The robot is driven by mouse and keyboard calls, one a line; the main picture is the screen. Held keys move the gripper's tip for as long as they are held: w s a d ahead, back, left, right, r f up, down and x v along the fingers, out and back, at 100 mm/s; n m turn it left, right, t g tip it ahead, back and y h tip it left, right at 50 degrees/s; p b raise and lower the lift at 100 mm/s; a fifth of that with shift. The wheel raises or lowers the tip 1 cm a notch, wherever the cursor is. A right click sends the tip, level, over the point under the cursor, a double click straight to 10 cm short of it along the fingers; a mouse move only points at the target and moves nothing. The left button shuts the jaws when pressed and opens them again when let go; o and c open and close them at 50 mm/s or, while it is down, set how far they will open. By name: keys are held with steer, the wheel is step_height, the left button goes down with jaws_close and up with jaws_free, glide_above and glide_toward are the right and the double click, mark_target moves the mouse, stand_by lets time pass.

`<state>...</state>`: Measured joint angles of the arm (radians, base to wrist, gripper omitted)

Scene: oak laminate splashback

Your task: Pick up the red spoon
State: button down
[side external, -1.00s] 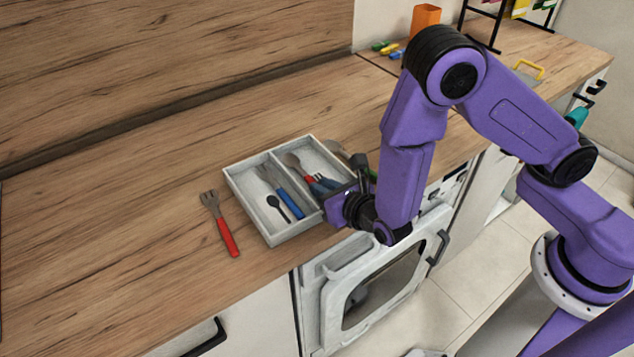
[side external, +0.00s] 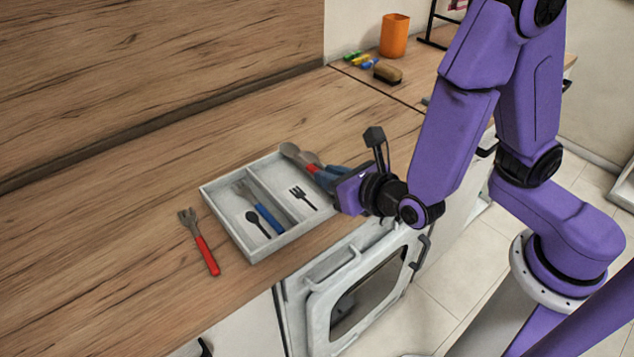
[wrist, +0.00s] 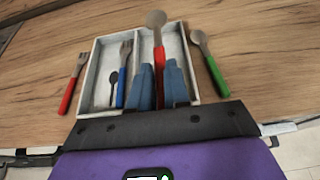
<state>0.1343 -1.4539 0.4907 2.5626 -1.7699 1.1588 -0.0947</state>
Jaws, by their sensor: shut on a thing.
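The red spoon has a grey bowl and a red handle. In the wrist view the red spoon (wrist: 159,57) stands between the two blue fingers of my gripper (wrist: 160,80), which is shut on its handle. In the side view the red spoon (side external: 314,167) is held in my gripper (side external: 330,175) above the right compartment of the white cutlery tray (side external: 222,218), apart from the tray floor. The lower end of its handle is hidden by the fingers in the side view.
The tray holds a blue fork (side external: 262,212) and black spoon (side external: 257,223) at left, and a black fork (side external: 303,196) at right. A red fork (side external: 206,253) lies left of the tray. A green spoon (wrist: 212,70) lies to its right. The counter's left is clear.

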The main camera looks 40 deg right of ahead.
steer(key=s+d+r, duration=0.3)
steer(key=s, duration=0.4)
steer(key=shift+d+r, duration=0.3)
